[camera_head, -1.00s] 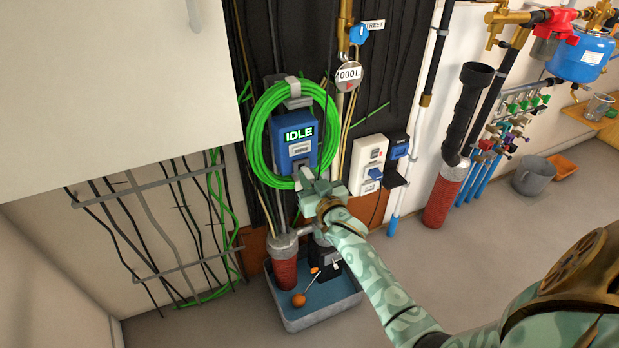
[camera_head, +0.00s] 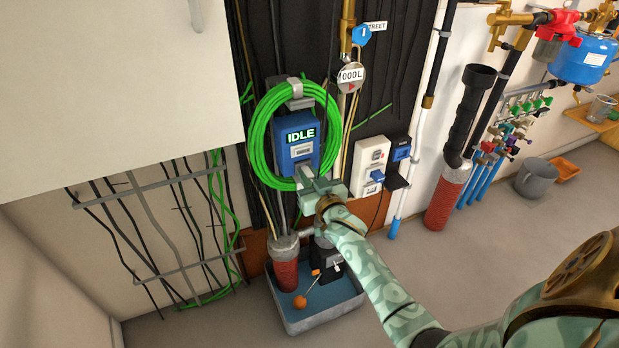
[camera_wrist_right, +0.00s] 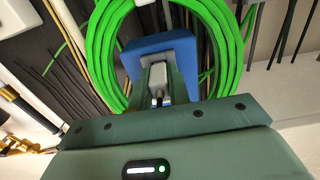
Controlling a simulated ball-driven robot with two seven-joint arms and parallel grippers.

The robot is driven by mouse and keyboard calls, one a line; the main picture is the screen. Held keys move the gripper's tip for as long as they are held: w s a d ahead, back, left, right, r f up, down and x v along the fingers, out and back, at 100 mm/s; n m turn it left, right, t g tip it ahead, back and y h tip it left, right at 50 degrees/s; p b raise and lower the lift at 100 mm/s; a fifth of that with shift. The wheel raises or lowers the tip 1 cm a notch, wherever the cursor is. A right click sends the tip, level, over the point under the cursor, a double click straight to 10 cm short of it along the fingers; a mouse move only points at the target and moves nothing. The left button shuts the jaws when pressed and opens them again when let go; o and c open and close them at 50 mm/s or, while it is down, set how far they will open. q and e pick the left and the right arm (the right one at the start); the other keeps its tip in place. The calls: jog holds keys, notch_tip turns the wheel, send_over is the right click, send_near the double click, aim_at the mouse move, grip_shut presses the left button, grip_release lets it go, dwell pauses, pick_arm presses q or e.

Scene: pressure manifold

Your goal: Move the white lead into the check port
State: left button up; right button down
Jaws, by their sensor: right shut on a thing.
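My right gripper (camera_head: 304,177) is at the lower front of a blue wall box (camera_head: 297,153) whose screen reads IDLE. In the right wrist view, the fingers (camera_wrist_right: 158,88) are shut on a pale grey-white plug (camera_wrist_right: 158,74) in front of the blue box (camera_wrist_right: 185,48). I take this plug for the end of the white lead; its cable is not clear. The fingers and hand hide where the plug meets the box, so I cannot tell how deep it sits. No port is clearly marked as the check port. My left gripper is out of view.
A green hose coil (camera_head: 258,135) hangs around the blue box. To the right are a white box (camera_head: 369,155) with a blue plug and a small dark unit (camera_head: 400,152). Below, a grey-blue tub (camera_head: 322,318) holds a red-based pipe (camera_head: 285,270) and a black pump (camera_head: 327,258).

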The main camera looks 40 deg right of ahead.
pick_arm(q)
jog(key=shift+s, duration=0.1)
pick_arm(e)
jog(key=c, duration=1.3)
grip_release()
jog(key=shift+o, duration=0.3)
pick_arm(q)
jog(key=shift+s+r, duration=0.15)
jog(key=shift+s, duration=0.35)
